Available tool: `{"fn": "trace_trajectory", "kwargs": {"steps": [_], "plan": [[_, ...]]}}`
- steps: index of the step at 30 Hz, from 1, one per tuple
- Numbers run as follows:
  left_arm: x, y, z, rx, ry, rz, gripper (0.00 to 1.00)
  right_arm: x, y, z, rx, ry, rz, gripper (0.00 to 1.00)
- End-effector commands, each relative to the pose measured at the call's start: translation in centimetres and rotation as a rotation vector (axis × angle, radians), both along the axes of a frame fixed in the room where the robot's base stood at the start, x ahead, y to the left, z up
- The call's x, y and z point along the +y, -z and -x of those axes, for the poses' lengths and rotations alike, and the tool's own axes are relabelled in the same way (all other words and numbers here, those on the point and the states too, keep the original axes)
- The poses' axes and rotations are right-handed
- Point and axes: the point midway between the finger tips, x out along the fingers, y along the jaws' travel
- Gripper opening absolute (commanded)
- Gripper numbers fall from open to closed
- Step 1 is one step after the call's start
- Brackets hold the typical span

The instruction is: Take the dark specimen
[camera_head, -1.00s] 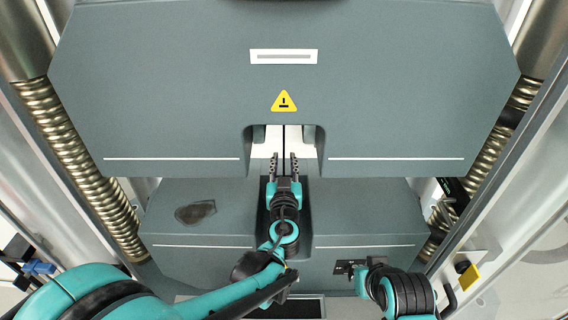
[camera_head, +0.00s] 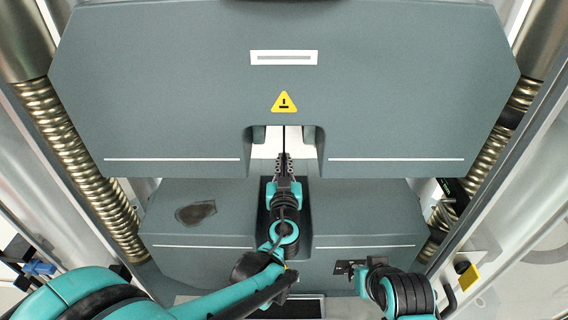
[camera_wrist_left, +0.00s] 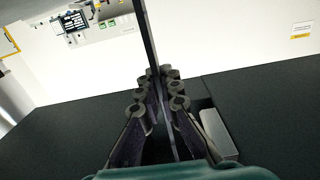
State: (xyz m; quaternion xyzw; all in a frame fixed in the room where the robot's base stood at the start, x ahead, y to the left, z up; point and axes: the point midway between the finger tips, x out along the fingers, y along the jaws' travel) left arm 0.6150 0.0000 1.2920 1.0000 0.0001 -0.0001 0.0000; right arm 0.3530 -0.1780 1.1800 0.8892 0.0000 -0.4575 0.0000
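The dark specimen (camera_head: 284,138) is a thin, upright dark strip in the light gap between the machine's upper and lower grey blocks. It also shows in the left wrist view (camera_wrist_left: 148,35), running down between the fingers. My left gripper (camera_head: 284,158) reaches into the gap from the front, and its two ribbed fingers are closed on the strip from both sides. The fingers also show in the left wrist view (camera_wrist_left: 160,76). The specimen's upper end is hidden by the upper block. My right gripper (camera_head: 346,267) is at the lower right, away from the specimen; its finger opening is unclear.
The upper grey block (camera_head: 200,80) overhangs the gap, with recess walls close on both sides of my left gripper. The lower grey block (camera_head: 365,210) lies below, with a dark patch (camera_head: 196,212) on its left. Ribbed columns (camera_head: 80,150) flank the machine.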

Motion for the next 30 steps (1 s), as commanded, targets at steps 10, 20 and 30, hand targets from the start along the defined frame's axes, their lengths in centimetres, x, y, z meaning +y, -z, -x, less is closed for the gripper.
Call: {"fn": "trace_trajectory", "kwargs": {"steps": [10, 20, 30], "plan": [[0.0, 0.0, 1.0, 0.000, 0.001, -0.001, 0.00, 0.0, -0.1, 0.0, 0.000, 0.000, 0.000, 0.00], [-0.1, 0.0, 2.0, 0.000, 0.001, -0.001, 0.00, 0.0, -0.1, 0.0, 0.000, 0.000, 0.000, 0.00], [0.0, 0.0, 3.0, 0.000, 0.000, -0.001, 0.00, 0.0, -0.1, 0.0, 0.000, 0.000, 0.000, 0.00]]}}
